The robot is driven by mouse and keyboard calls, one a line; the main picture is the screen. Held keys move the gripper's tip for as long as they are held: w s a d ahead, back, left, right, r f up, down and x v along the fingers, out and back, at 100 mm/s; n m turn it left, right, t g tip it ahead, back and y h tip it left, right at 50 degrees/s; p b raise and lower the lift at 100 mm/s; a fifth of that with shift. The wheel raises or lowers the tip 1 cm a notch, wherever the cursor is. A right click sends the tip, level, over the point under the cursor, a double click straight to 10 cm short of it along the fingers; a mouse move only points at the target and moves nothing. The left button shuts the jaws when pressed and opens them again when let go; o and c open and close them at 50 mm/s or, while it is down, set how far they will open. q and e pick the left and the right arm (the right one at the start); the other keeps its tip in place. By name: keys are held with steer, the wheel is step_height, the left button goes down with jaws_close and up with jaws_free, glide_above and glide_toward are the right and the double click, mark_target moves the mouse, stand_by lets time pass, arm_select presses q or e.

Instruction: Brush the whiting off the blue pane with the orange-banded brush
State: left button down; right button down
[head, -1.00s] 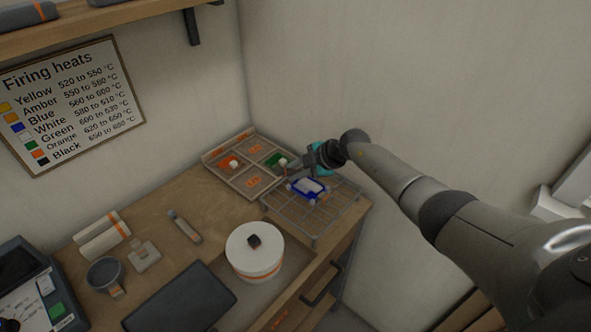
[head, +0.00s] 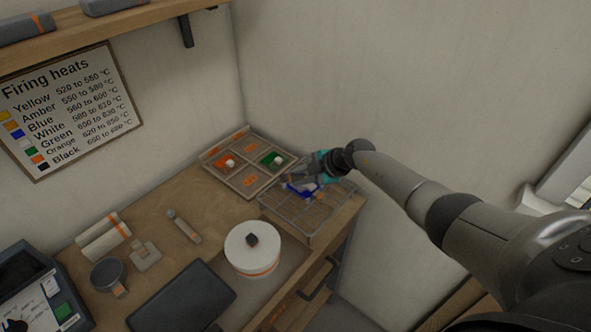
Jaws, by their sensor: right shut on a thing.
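The blue pane (head: 293,190) lies on the wire rack at the back right of the bench. A pale patch shows on it, and part of the pane is hidden by my right gripper (head: 313,181). That gripper is low over the pane, shut on a slim thing that I take to be the brush. Its orange band cannot be made out at this size, and I cannot tell whether its tip touches the glass. My left gripper is not in view.
The wire rack (head: 305,223) stands at the bench's right edge beside a divided tray (head: 247,181) with orange and green pieces. A white lidded pot (head: 252,250), a dark slab (head: 181,298), a grey orange-marked tool (head: 184,226) and a mug (head: 108,274) stand nearer.

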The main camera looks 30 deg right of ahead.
steer(key=shift+w+a+b, duration=0.35)
steer(key=shift+w+b, duration=0.05)
steer(key=shift+w, duration=0.35)
steer(key=shift+w+a+b, duration=0.3)
steer(key=shift+w+b, duration=0.1)
steer(key=shift+w, duration=0.35)
steer(key=shift+s+d+r+p, duration=0.1)
steer(key=shift+s+d+p, duration=0.15)
steer(key=shift+s+p, duration=0.45)
steer(key=shift+s+d+p, duration=0.35)
steer(key=shift+s+p, duration=0.3)
steer(key=shift+s, duration=0.05)
steer(key=s, duration=0.1)
steer(key=s+d, duration=0.1)
steer(key=s, duration=0.1)
